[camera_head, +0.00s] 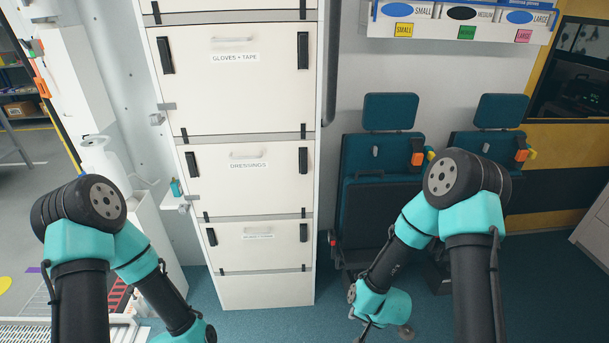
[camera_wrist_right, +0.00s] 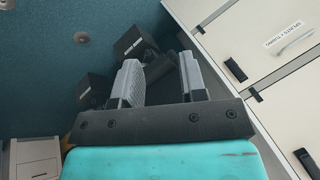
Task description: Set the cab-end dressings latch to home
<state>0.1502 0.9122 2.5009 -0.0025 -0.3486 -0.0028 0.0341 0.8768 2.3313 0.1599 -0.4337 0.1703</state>
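The dressings drawer (camera_head: 252,186) is a white front with a label and pale handle in the tall cabinet. A black latch stands at each side: the left dressings latch (camera_head: 193,164) tilts slightly, and the right dressings latch (camera_head: 303,160) stands about upright. Which is the cab-end one is not marked. My right gripper (camera_wrist_right: 162,80) is open and empty in the right wrist view, its fingers apart and clear of the cabinet. In the head view my right wrist is low, right of the cabinet. My left gripper is outside both views, with its arm running off the bottom edge.
The gloves and tape drawer (camera_head: 235,85) is above and a smaller drawer (camera_head: 257,245) below, each with black side latches. Teal seats (camera_head: 383,165) stand right of the cabinet. A small shelf with a bottle (camera_head: 176,188) is at its left. Floor (camera_head: 240,325) shows in front.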

